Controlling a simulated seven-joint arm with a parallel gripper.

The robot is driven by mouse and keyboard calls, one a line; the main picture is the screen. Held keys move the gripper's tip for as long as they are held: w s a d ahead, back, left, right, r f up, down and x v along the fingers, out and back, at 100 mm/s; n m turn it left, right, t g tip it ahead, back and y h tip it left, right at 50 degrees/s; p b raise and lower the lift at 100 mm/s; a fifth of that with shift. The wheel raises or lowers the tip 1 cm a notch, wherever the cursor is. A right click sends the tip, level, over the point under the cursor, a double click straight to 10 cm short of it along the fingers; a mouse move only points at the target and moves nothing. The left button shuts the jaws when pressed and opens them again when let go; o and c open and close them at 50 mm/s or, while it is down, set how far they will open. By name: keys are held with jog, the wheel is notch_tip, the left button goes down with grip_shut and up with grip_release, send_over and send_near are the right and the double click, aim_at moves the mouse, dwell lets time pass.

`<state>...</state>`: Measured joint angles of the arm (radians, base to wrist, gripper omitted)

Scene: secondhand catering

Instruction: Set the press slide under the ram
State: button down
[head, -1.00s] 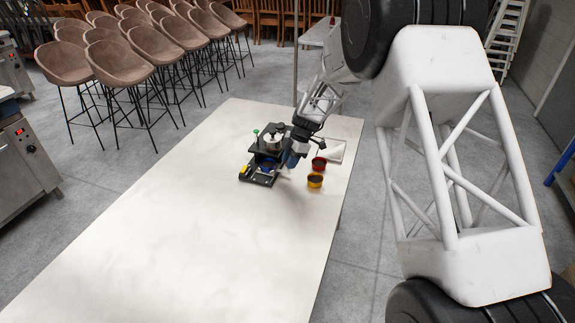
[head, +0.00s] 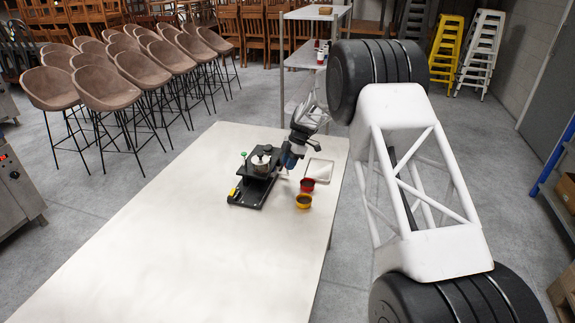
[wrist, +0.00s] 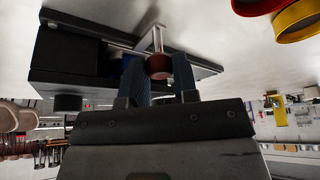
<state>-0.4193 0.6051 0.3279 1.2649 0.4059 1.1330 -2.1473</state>
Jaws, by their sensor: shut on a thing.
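The black press (head: 258,178) stands on the pale table, with a round silver-grey part on its top and a yellow mark at its near left end. The wrist view shows the press (wrist: 75,38) from close by, with something blue in the shaded opening under its upper plate. A dark red knob (wrist: 159,66) on a thin metal bar sticks out at the press's side. My gripper (head: 285,166) is at the right of the press. Its blue fingers (wrist: 160,78) are shut on the red knob. The slide's body and the ram are mostly hidden.
A red cup (head: 307,185) and a yellow cup (head: 303,201) stand close to the right of my gripper. A pale tray (head: 319,170) lies behind them. The near part of the table (head: 170,260) is clear. Bar stools stand beyond the table's left edge.

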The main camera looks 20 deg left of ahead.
jog(key=shift+w+r, duration=0.15)
jog(key=shift+w, duration=0.15)
jog(key=c, duration=1.2)
grip_release()
jog(key=shift+o, duration=1.4)
jog(key=v, duration=0.7)
jog(key=shift+r, duration=0.3)
jog(key=shift+d+r, duration=0.1)
jog(key=shift+d, duration=0.05)
